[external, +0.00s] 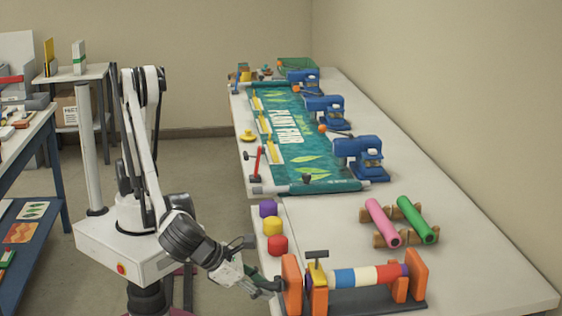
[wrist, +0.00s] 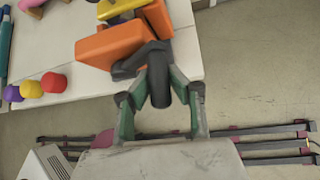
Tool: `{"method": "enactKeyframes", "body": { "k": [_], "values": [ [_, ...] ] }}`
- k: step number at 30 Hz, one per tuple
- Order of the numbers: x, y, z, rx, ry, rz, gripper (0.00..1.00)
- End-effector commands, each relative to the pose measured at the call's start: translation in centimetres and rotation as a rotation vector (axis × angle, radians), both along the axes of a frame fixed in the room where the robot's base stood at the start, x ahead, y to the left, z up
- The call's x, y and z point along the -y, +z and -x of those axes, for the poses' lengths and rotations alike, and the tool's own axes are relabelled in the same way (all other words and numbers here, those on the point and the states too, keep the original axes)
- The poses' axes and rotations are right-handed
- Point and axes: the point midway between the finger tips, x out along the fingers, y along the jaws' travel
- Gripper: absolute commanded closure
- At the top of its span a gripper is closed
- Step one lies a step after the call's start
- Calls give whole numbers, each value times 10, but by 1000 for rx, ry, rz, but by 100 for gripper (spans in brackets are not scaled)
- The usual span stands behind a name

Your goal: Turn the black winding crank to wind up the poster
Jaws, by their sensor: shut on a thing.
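The black winding crank (wrist: 160,92) sticks out from the near side of an orange end plate (wrist: 112,43) of the winding stand. My gripper (wrist: 159,84) is shut on its handle, with green fingers on either side. In the external view my gripper (external: 266,285) is at the left end of the stand, and its fingers largely hide the crank. The stand's roller (external: 368,275) has blue, white, red and purple bands between orange plates. The teal poster (external: 288,130) with plant lettering lies flat on the far part of the table, a teal roll (external: 315,187) along its near edge.
Purple (external: 268,208), yellow (external: 272,226) and red (external: 278,245) knobs stand near the table's left edge. Pink (external: 383,222) and green (external: 417,219) rolls lie on a wooden rack. Several blue clamp-like machines (external: 360,157) line the poster's right side. The table's right side is mostly clear.

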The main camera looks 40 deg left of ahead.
Motion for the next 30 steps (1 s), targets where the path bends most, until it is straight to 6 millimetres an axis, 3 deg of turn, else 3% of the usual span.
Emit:
{"method": "enactKeyframes", "body": {
  "k": [2,3,7,19,30],
  "values": [
    [4,2,3,0,-10,8,100],
    [3,2,3,0,-9,7,79],
    [3,2,2,-1,-7,6,62],
    [-3,7,7,-2,-6,4,62],
    [-31,54,48,-2,-8,4,62]
  ]
}}
